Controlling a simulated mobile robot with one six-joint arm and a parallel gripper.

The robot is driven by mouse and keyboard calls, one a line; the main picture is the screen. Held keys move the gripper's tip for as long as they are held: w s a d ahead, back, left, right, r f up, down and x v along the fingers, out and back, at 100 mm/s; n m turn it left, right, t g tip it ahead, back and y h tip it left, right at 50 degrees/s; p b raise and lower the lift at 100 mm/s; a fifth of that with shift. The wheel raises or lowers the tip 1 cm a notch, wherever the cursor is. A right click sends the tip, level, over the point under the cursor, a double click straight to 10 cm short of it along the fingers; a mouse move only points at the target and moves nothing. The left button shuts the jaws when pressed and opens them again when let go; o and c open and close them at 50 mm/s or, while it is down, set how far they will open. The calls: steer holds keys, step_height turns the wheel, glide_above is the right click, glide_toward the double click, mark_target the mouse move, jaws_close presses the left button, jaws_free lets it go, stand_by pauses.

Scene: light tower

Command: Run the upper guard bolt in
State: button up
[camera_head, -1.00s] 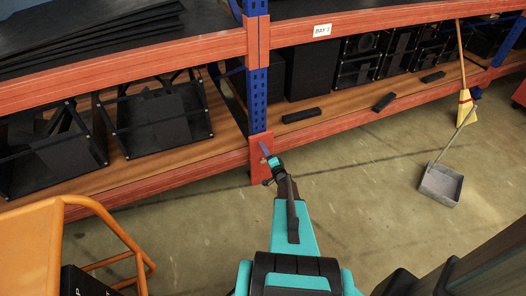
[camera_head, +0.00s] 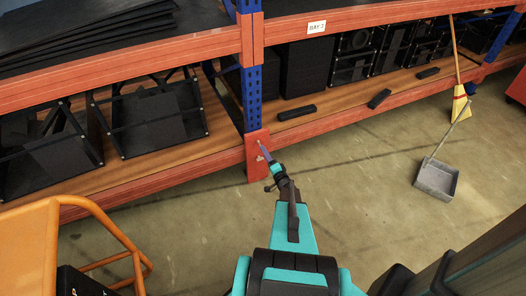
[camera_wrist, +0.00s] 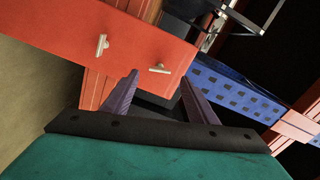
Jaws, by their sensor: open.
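The red guard plate (camera_head: 257,170) covers the foot of the blue rack upright (camera_head: 253,95); it also fills the upper left of the wrist view (camera_wrist: 60,22). Two pale metal bolts stand out from it. The upper guard bolt (camera_wrist: 160,68) is the one nearer the blue upright, on the right in the wrist view. The lower bolt (camera_wrist: 101,46) is to its left. My gripper (camera_wrist: 160,76) is open, its two purple fingers apart, with the upper bolt between the fingertips in the picture. Contact cannot be told. In the head view my gripper (camera_head: 262,149) is in front of the plate.
Orange rack beams run across the view, with black crates (camera_head: 150,118) on the lower shelf. A broom (camera_head: 459,75) and grey dustpan (camera_head: 437,180) stand at the right. An orange cart rail (camera_head: 110,235) is at the lower left. The floor before the rack is clear.

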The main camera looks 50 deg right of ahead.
steer(key=v, duration=0.7)
steer(key=shift+s+a, duration=0.2)
steer(key=shift+s, duration=0.15)
steer(key=shift+w+a, duration=0.1)
